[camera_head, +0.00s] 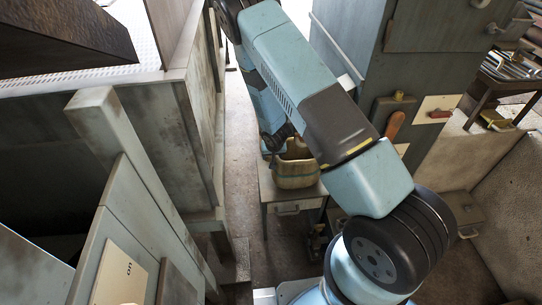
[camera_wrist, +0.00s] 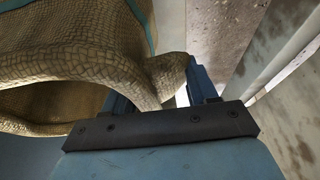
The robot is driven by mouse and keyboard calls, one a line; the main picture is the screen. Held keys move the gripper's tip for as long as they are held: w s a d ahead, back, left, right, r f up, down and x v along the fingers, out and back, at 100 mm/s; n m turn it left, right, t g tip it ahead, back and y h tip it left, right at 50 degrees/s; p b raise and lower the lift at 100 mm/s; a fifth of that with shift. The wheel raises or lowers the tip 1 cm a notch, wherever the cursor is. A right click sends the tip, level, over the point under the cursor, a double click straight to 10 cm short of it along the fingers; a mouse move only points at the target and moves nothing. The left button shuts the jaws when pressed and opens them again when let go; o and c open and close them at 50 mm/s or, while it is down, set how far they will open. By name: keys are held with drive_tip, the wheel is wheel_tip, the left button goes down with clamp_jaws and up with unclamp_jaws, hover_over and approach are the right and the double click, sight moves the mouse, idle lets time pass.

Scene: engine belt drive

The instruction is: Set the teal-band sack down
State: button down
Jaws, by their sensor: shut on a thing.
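The teal-band sack (camera_head: 296,172) is a tan, woven-looking bag over a small grey side table (camera_head: 291,207) with a drawer. I cannot tell whether its base touches the tabletop. In the wrist view the sack (camera_wrist: 70,45) fills the upper left, with a thin teal band near the top. My gripper (camera_wrist: 165,88) is shut on a rolled, handle-like part of the sack, between its two blue fingers. In the head view my gripper (camera_head: 277,141) is small and dark at the sack's upper left. The sack's underside is hidden.
Worn grey panels and a slanted beam (camera_head: 125,150) stand at the left. A narrow strip of floor (camera_head: 243,140) is clear left of the table.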

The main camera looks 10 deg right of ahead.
drive_tip(key=shift+f, duration=0.15)
drive_tip(key=shift+c, duration=1.6)
unclamp_jaws()
drive_tip(key=v, duration=1.2)
